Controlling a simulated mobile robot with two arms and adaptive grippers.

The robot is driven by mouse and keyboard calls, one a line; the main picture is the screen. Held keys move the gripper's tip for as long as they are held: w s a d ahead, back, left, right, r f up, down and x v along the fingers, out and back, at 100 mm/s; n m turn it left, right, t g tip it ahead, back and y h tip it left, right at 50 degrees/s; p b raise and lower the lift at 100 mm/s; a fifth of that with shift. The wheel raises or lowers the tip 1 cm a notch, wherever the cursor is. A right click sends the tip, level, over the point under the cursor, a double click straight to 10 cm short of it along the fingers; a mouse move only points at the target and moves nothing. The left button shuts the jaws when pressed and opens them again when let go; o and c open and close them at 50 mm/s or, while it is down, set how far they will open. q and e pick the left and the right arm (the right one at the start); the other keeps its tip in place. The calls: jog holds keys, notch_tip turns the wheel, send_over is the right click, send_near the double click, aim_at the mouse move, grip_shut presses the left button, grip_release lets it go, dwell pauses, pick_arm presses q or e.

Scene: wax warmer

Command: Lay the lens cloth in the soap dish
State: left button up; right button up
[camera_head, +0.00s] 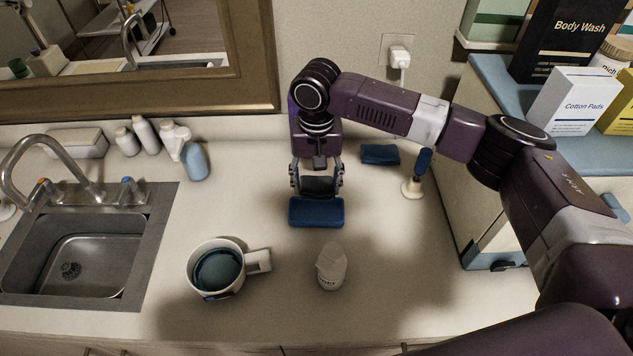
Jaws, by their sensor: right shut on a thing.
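My right gripper (317,187) reaches down over the middle of the counter, fingers spread left and right. It is shut on a dark grey piece between the fingers, which I take for the lens cloth (318,185); it is shaded and partly hidden. A blue, rounded rectangular piece, which looks like the soap dish (316,214), is just below and in front of the fingertips. I cannot tell whether the cloth touches it. My left gripper is not in view.
The sink (86,255) is left; bottles (195,160) stand near the wall.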

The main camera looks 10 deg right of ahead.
aim_at(317, 214)
jog(key=shift+r+p, duration=0.2)
jog(key=shift+p, duration=0.7)
jog(key=shift+f+b, duration=1)
jog(key=shift+f, duration=3.2)
jog(key=shift+p, duration=0.6)
jog(key=shift+r+p, duration=0.15)
jog(key=shift+p, duration=0.45)
jog(key=shift+f, duration=0.75)
